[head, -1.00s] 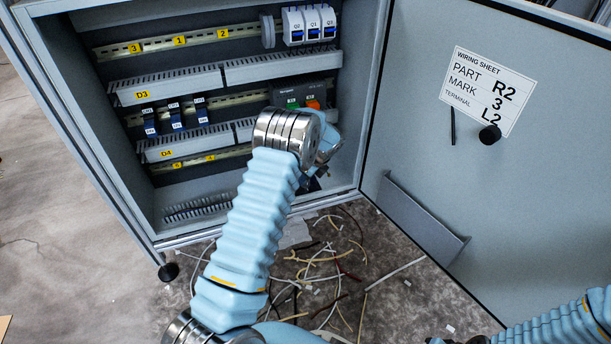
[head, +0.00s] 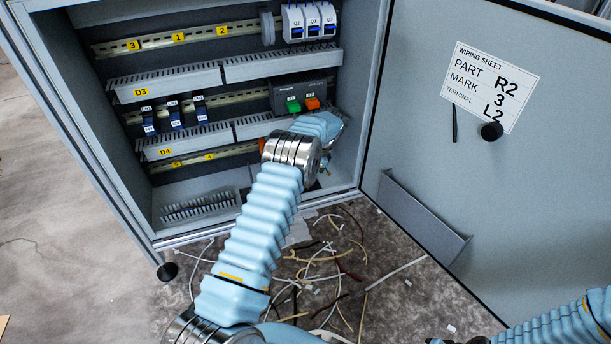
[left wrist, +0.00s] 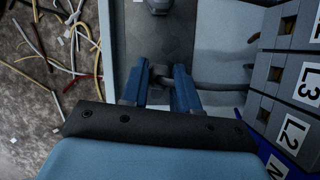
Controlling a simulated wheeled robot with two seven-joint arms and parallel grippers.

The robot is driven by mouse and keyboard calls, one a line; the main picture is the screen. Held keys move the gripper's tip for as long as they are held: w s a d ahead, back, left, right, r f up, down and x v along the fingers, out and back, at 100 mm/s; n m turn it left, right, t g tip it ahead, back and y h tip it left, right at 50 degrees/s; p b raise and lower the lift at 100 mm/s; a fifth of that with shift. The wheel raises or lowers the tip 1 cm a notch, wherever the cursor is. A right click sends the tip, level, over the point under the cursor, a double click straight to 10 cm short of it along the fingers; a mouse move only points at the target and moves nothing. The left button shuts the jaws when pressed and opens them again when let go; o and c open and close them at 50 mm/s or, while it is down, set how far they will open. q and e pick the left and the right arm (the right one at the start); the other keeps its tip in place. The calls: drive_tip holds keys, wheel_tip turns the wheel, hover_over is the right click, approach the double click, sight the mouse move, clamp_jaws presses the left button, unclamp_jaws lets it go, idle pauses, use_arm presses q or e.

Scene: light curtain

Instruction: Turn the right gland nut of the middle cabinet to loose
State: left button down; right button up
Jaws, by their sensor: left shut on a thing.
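The open cabinet (head: 172,232) stands at the left of the head view. My left arm reaches into its lower right part, where the arm hides the gripper's fingertips. In the left wrist view, the two blue fingers of my left gripper (left wrist: 160,88) are closed around a small dark fitting, which looks like a gland nut (left wrist: 160,72). A dark cable (left wrist: 210,84) runs off to its right. Another dark fitting (left wrist: 158,5) sits farther up, apart from the fingers. Of my right gripper, only a dark part shows at the bottom edge of the head view (head: 462,340); its jaws are unclear.
Terminal blocks marked L2 and L3 (left wrist: 290,95) stand close to the right of my left gripper. The open door (head: 400,125) bears a wiring sheet (head: 488,85) and a pocket (head: 420,220). Loose wires (head: 325,265) litter the floor.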

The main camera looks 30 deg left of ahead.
use_arm(q)
drive_tip(key=shift+n+g, duration=0.3)
drive_tip(key=shift+n, duration=0.4)
drive_tip(key=shift+h, duration=0.3)
drive_tip(key=c, duration=0.8)
unclamp_jaws()
drive_tip(key=shift+c, duration=0.2)
drive_tip(key=v, duration=0.7)
drive_tip(key=shift+r+p, duration=0.2)
drive_tip(key=shift+p, duration=0.25)
drive_tip(key=shift+w+d, duration=0.1)
